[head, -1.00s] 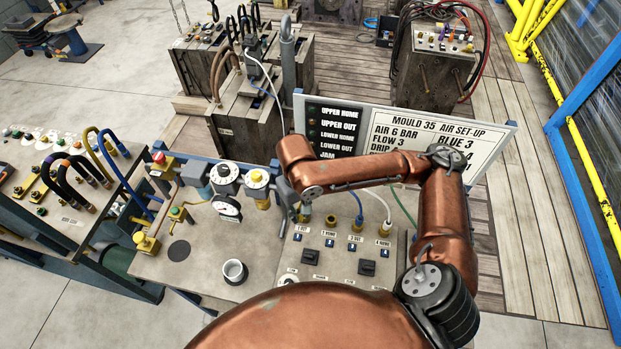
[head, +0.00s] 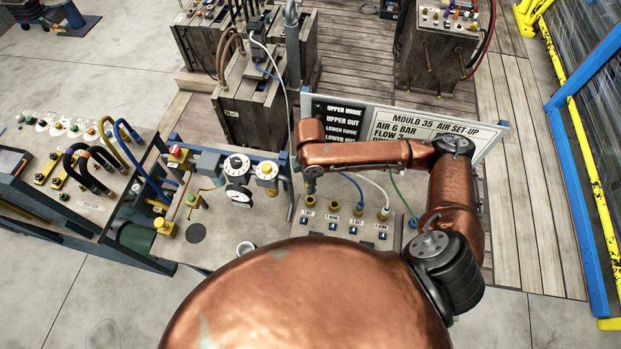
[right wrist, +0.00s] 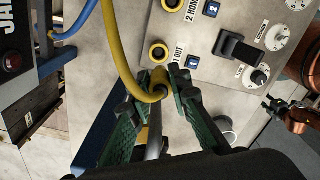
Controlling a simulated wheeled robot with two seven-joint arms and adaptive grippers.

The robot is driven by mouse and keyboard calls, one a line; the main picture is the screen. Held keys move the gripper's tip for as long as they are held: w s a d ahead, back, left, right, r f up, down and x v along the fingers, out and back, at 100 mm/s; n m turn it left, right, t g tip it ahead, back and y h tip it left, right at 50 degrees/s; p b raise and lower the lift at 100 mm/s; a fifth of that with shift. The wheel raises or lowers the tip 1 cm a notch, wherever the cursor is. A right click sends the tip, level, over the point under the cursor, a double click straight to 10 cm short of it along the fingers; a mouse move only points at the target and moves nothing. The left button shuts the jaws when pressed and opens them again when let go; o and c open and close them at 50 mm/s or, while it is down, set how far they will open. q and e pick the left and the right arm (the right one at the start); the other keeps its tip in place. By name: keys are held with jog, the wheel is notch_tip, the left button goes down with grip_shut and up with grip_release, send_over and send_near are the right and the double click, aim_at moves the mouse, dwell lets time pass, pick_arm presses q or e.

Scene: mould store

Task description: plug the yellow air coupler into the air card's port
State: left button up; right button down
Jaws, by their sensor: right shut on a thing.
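My right gripper (head: 310,184) is at the port labelled 1 OUT (head: 310,202), at the left end of the port row. In the right wrist view, its green fingers (right wrist: 160,97) are shut on the yellow coupler (right wrist: 160,77), with the yellow hose (right wrist: 127,70) curving away from it. The coupler is close to the 1 OUT port's ring (right wrist: 158,52); whether they touch cannot be told. The air card (head: 425,128) stands behind the panel, partly hidden by my arm. Its visible text includes "AIR 6 BAR". My left gripper is out of view.
Port 2 (head: 333,207) looks empty. A blue hose (head: 357,186) runs to port 3 and a white hose (head: 377,188) to port 4. A green hose (head: 399,196) hangs at the right. Gauges (head: 238,166) stand left of the panel. A mug (head: 245,248) is partly hidden.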

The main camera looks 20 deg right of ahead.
jog(key=n+p, duration=0.1)
jog(key=n, duration=0.2)
jog(key=shift+d, duration=0.15)
jog(key=shift+f+n+p, duration=0.2)
jog(key=shift+n+p, duration=0.2)
jog(key=shift+d, duration=0.1)
jog(key=shift+f+n, duration=0.3)
jog(key=shift+n, duration=0.1)
jog(key=shift+f+b, duration=0.35)
jog(key=shift+b, duration=0.25)
notch_tip(320, 180, down, 4)
jog(key=b, duration=0.4)
jog(key=shift+r, duration=0.25)
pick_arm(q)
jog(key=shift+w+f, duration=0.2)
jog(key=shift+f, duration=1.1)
pick_arm(e)
jog(key=shift+f, duration=0.6)
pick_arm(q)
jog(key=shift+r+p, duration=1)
pick_arm(e)
jog(key=shift+f, duration=0.1)
